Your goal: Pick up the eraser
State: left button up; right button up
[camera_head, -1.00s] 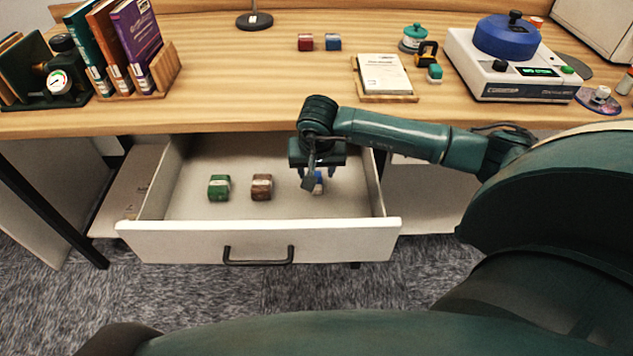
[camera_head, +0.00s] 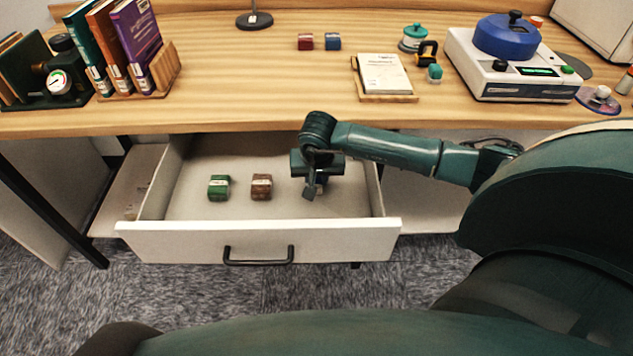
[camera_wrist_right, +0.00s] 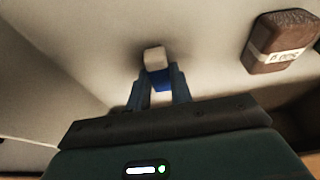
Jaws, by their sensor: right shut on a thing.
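The eraser (camera_wrist_right: 155,62) is a small block with a white part and a blue part, seen in the right wrist view. My right gripper (camera_head: 318,188) reaches down into the open drawer (camera_head: 260,240), at its right side. In the right wrist view the gripper's fingers (camera_wrist_right: 159,84) are shut on the eraser's blue part, one on each side. The gripper mostly hides the eraser in the head view. I cannot tell whether the eraser touches the drawer floor. My left gripper is not in view.
A brown block (camera_head: 261,187) and a green block (camera_head: 218,188) lie left of the gripper in the drawer. The brown block also shows in the right wrist view (camera_wrist_right: 282,42). The desk edge (camera_head: 230,126) runs behind and above the drawer.

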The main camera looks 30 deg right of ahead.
aim_at(317, 181)
grip_shut()
notch_tip(317, 181, up, 10)
dwell(0.3)
